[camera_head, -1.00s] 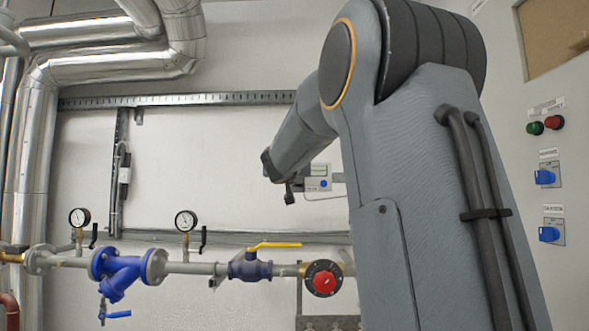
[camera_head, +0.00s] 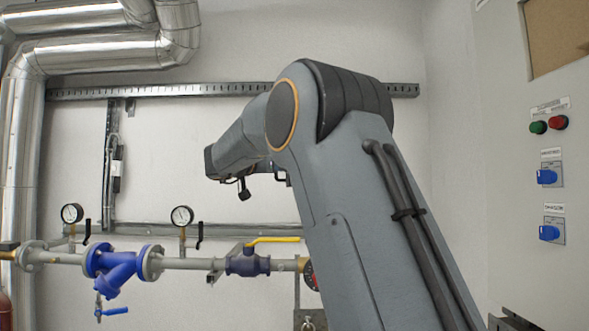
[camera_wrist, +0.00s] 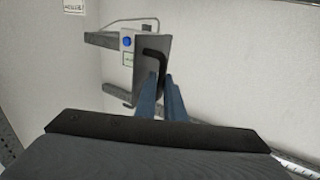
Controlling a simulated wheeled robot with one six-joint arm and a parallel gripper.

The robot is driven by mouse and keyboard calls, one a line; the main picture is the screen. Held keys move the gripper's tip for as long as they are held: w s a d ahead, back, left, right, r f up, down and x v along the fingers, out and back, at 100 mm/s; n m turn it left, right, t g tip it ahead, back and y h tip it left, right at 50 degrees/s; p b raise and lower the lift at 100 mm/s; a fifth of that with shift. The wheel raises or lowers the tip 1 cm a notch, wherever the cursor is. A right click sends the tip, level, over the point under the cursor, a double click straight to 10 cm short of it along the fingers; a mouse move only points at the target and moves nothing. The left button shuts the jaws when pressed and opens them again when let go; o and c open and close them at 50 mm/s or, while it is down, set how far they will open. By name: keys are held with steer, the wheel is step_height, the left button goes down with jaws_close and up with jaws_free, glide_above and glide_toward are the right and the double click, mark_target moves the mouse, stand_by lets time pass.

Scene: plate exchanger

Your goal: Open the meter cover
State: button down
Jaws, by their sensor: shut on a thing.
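The meter (camera_wrist: 127,42) is a pale wall box with a blue button and a small greenish display in the wrist view. A dark grey flat cover (camera_wrist: 146,90) stands out from its side, with a black bent handle (camera_wrist: 155,54) on it. My gripper (camera_wrist: 160,76) has its two blue-grey fingers close together at the handle's lower end, shut on the handle. The exact contact is small and partly hidden by the fingers. In the head view my arm hides the meter and most of my gripper.
A pipe with gauges (camera_head: 182,216), a blue strainer (camera_head: 115,266) and a yellow-lever valve (camera_head: 247,262) runs below left of my arm. A control cabinet (camera_head: 500,130) with blue switches stands at the right. A metal rail (camera_head: 180,90) crosses the wall.

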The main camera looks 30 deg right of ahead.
steer(key=shift+w+a+f, duration=0.2)
steer(key=shift+f, duration=0.15)
steer(key=shift+w+a+f, duration=0.15)
steer(key=shift+f, duration=0.2)
steer(key=c, duration=2.1)
jaws_free()
steer(key=shift+o, duration=1.3)
steer(key=shift+a+r, duration=0.1)
steer(key=shift+a, duration=0.15)
steer(key=shift+s+d+r, duration=0.15)
steer(key=shift+d+r, duration=0.1)
steer(key=b+v, duration=0.3)
steer(key=v, duration=0.4)
steer(key=shift+s+a, duration=0.15)
steer(key=shift+a, duration=0.2)
